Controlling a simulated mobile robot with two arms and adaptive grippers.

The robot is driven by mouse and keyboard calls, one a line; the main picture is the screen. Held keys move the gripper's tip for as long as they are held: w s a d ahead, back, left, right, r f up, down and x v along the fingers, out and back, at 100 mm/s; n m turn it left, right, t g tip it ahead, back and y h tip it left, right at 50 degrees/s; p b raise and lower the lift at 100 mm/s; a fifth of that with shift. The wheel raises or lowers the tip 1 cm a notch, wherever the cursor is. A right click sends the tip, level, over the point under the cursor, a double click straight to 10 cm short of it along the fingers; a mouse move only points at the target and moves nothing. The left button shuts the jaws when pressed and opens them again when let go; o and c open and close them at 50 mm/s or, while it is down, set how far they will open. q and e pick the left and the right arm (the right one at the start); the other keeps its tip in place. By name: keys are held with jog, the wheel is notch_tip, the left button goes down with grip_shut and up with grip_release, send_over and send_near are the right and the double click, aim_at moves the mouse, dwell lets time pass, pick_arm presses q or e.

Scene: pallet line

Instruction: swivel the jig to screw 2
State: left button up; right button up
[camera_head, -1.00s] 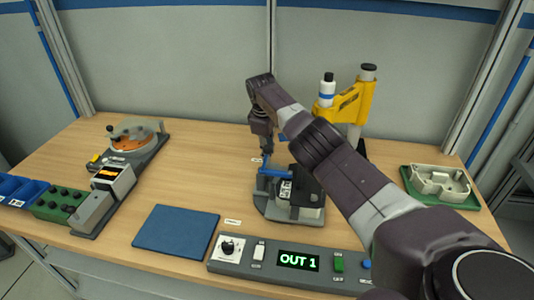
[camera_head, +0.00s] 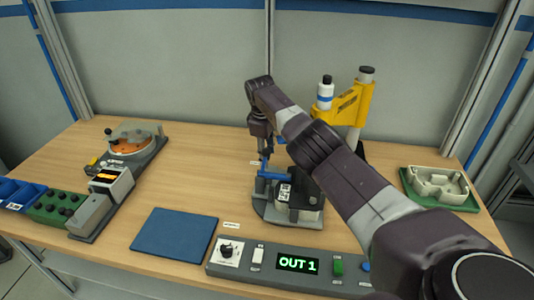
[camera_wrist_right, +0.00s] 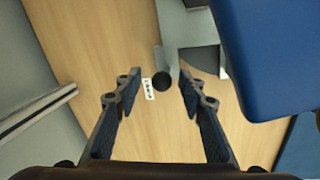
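The jig (camera_head: 290,216) has a grey base, a dark block with a white label, and a blue bar (camera_head: 275,176) on its left side. It stands near the middle of the table, partly hidden by my right arm. My right gripper (camera_head: 263,158) points down at the jig's back left. In the right wrist view its two fingers (camera_wrist_right: 157,84) are open and apart. A round black knob (camera_wrist_right: 161,82) shows between the fingertips, and I cannot tell whether either finger touches it. My left gripper is not in view.
A control panel reading OUT 1 (camera_head: 298,264) lies in front of the jig. A yellow driver stand (camera_head: 353,103) is behind it. A green tray (camera_head: 465,206) is at right. A blue mat (camera_head: 174,234) and a feeder unit (camera_head: 105,190) are at left.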

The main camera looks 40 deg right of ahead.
notch_tip(320, 180, up, 12)
jog(key=s+a, duration=0.1)
jog(key=a, duration=0.1)
dwell(0.4)
jog(key=shift+s+f, duration=0.1)
